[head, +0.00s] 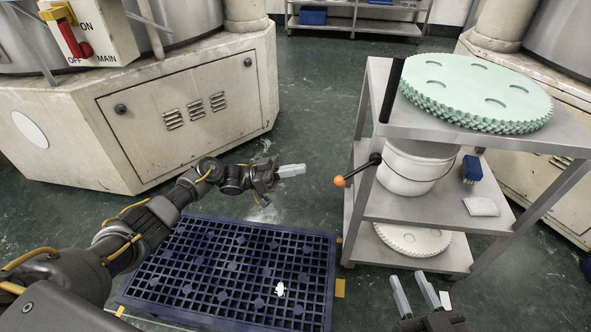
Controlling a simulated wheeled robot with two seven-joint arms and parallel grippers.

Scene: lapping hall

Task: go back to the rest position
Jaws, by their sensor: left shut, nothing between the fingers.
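My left gripper (291,170) is shut and empty, held out over the floor beyond the blue grid mat. Its arm comes in from the left edge. My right gripper (413,290) is at the bottom right, in front of the metal cart. Its two fingers stand apart with nothing between them.
A metal cart (385,125) at the right carries green toothed discs (475,85), a white bucket (415,168) and a pale disc (412,238). An orange-knobbed lever (341,181) juts from it. A blue grid mat (325,262) lies below. A machine (185,115) stands left.

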